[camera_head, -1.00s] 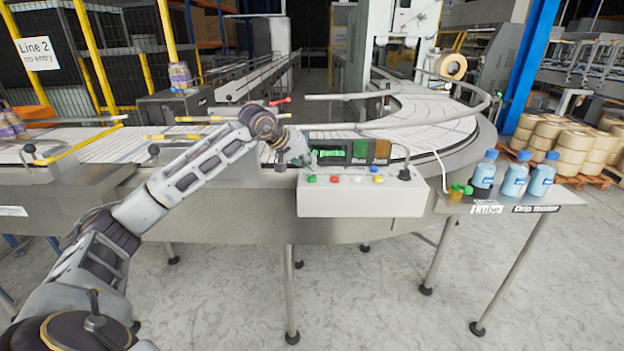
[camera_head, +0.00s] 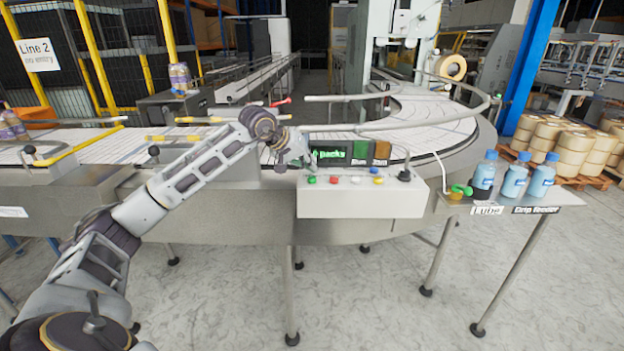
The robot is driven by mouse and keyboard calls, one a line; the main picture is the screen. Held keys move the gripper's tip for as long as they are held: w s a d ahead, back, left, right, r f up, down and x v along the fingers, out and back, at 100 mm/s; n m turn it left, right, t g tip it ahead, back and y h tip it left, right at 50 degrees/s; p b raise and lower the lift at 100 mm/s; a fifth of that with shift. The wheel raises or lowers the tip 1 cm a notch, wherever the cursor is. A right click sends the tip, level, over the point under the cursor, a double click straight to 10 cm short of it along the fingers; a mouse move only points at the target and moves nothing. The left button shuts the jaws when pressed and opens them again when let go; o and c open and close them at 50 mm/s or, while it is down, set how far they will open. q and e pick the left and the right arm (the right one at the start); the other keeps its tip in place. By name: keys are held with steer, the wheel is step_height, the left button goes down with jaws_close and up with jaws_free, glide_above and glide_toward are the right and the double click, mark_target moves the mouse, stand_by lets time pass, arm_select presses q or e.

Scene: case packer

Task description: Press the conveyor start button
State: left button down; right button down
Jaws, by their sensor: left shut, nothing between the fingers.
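The control box (camera_head: 360,198) is a white panel at the conveyor's front edge. On its sloped top are a green button (camera_head: 311,180), a red button (camera_head: 334,180), a blue button (camera_head: 374,171) and a yellow button (camera_head: 378,180). A small display with green text (camera_head: 328,154) stands behind them. My left gripper (camera_head: 302,165) is shut and empty, just above and behind the green button at the panel's left end. I cannot tell whether it touches the panel. The button labels are too small to read. My right gripper is out of view.
The curved conveyor (camera_head: 430,128) runs behind the box, with a guide rail (camera_head: 440,121) above it. A black joystick-like knob (camera_head: 404,172) stands at the panel's right end. Several blue bottles (camera_head: 515,180) stand on a side shelf (camera_head: 565,194) at right.

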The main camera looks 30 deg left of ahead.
arm_select(q)
steer(key=shift+f+b, duration=0.35)
steer(key=shift+f, duration=0.1)
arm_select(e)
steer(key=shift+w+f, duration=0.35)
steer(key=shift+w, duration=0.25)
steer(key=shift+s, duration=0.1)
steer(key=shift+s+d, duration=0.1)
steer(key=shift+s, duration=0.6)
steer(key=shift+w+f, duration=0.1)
